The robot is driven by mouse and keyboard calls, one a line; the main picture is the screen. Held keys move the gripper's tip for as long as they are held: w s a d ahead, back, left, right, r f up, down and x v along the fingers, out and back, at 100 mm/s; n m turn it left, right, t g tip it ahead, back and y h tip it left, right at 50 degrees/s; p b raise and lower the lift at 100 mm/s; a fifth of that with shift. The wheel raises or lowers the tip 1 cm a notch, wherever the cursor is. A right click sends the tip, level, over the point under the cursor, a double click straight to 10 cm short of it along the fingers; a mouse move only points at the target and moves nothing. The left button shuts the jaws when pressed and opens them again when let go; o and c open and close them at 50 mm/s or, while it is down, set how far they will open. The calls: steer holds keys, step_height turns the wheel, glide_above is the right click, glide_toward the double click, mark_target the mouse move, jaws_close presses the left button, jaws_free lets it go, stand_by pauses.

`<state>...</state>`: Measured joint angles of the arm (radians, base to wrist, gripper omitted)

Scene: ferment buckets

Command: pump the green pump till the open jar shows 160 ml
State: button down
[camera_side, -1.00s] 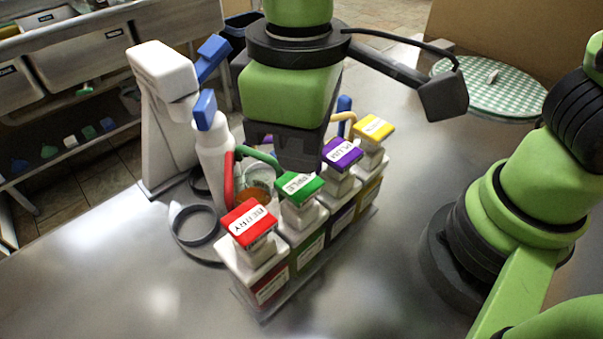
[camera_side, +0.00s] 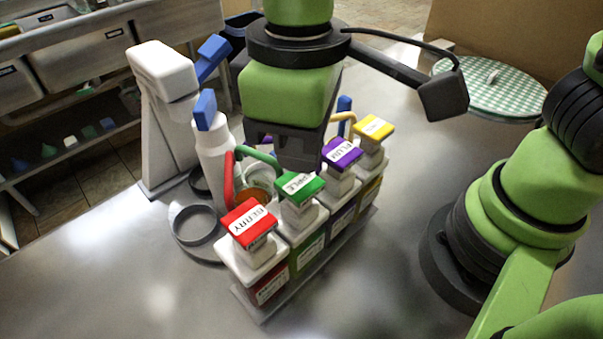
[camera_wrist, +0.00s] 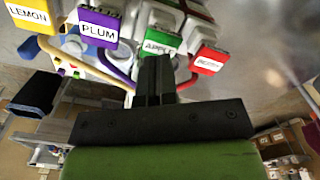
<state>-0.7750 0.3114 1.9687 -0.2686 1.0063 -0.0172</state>
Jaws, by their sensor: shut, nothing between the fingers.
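The green pump (camera_side: 300,186), labelled APPLE, stands in a row between the red and purple pumps. It also shows in the wrist view (camera_wrist: 162,42). My gripper (camera_side: 298,163) is shut and empty, its fingertips close to the green pump's top. In the wrist view my gripper (camera_wrist: 155,62) overlaps the lower edge of the green top; I cannot tell whether it touches. An open clear jar (camera_side: 262,172) stands behind the green pump, below the green spout, with amber liquid low in it. Its markings and level are too small to read.
The red (camera_side: 248,222), purple (camera_side: 342,153) and yellow (camera_side: 373,127) pumps stand close beside the green one. A white dispenser (camera_side: 165,75) and a white bottle (camera_side: 213,150) stand at left. An empty dark ring holder (camera_side: 193,224) lies on the table. The front table is clear.

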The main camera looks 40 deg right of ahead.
mark_target(300, 182)
steer(key=shift+f, duration=0.1)
stand_by(0.6)
steer(key=shift+f, duration=2.05)
steer(key=shift+r, duration=2.2)
step_height(300, 182, up, 6)
